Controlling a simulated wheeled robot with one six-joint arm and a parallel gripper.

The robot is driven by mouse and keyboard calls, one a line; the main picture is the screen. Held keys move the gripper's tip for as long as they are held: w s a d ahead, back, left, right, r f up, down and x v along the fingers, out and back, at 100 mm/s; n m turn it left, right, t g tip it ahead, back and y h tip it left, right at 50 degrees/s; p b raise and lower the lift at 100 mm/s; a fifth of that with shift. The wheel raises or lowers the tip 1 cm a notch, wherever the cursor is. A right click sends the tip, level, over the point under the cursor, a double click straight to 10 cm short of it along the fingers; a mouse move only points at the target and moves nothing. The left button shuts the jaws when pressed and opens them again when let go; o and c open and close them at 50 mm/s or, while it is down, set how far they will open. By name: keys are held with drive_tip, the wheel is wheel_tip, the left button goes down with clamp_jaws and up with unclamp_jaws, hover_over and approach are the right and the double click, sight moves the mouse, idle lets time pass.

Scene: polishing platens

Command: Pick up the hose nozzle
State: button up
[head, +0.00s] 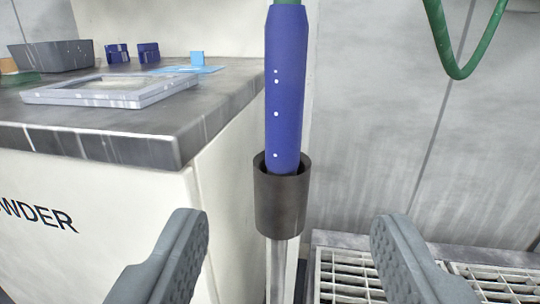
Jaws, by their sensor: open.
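The hose nozzle (285,95) is a blue, upright cylinder with a few white dots down its front. A green hose (287,2) joins its top. Its lower end sits inside a dark grey cup-shaped holder (279,205) on a metal post, so that end is hidden. My gripper (290,240) is open and empty. Its two grey ridged fingers show at the bottom of the head view, one on each side of the post. The fingertips appear lower in the picture than the nozzle and do not touch it.
A grey-topped cabinet (90,140) stands to the left, bearing a pale frame (110,92), a grey bin (52,56), blue blocks (148,52) and a light blue item (197,58). A green hose loop (460,70) hangs at upper right. Metal grating (345,275) lies at lower right.

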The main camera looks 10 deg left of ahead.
sight(284, 120)
drive_tip(key=w+a, duration=0.1)
drive_tip(key=w, duration=0.4)
drive_tip(key=w+a, duration=0.1)
drive_tip(key=w, duration=0.5)
drive_tip(key=w+a, duration=0.1)
drive_tip(key=w, duration=0.5)
drive_tip(key=shift+w+a+f, duration=0.1)
drive_tip(key=shift+w+f, duration=0.05)
drive_tip(key=shift+f, duration=0.15)
drive_tip(key=c, duration=1.2)
drive_tip(key=shift+r, duration=0.1)
